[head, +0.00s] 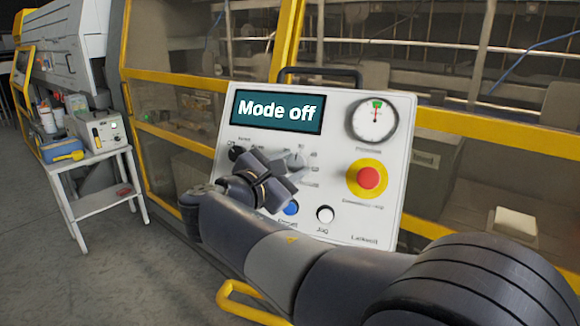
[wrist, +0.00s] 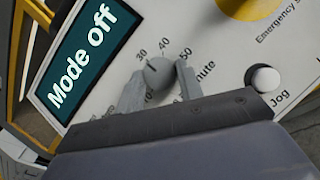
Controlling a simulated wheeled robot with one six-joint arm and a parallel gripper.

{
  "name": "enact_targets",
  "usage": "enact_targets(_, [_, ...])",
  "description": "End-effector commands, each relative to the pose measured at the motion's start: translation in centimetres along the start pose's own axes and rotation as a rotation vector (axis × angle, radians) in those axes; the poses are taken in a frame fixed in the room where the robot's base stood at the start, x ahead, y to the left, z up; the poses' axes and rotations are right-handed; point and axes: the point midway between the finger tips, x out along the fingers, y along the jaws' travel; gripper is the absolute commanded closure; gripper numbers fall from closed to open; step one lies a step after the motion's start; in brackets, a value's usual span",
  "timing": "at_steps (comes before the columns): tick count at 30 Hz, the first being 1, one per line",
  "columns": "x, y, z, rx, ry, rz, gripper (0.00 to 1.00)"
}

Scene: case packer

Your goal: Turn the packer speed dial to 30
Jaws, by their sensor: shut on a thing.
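The packer speed dial (wrist: 158,74) is a small round grey knob on the white control panel (head: 390,215). In the wrist view the labels 30, 40 and 50 show above it. Its dark pointer line is at the upper left of the knob, towards the 30 label. The lower labels are partly hidden by my gripper. My gripper (wrist: 160,84) is shut on the dial, one finger on each side. In the head view my gripper (head: 286,172) covers much of the dial area. The panel's screen (head: 278,113) reads "Mode off".
A red emergency stop (head: 368,178) on a yellow ring, a gauge (head: 375,118), a blue button (head: 291,207) and a white Jog button (head: 325,213) are on the panel. A black knob (head: 236,152) is left of my gripper. A white cart (head: 100,203) stands left.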

Motion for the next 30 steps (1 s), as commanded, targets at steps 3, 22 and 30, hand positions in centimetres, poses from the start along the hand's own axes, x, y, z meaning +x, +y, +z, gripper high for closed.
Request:
enact_targets(3, [0.0,0.0,0.0,0.0,0.001,0.0,0.57])
enact_targets(22, [-2.2,0.0,-0.1,0.0,0.002,0.005,0.43])
enact_targets(30, [-7.5,0.0,-0.2,0.0,0.003,0.005,0.43])
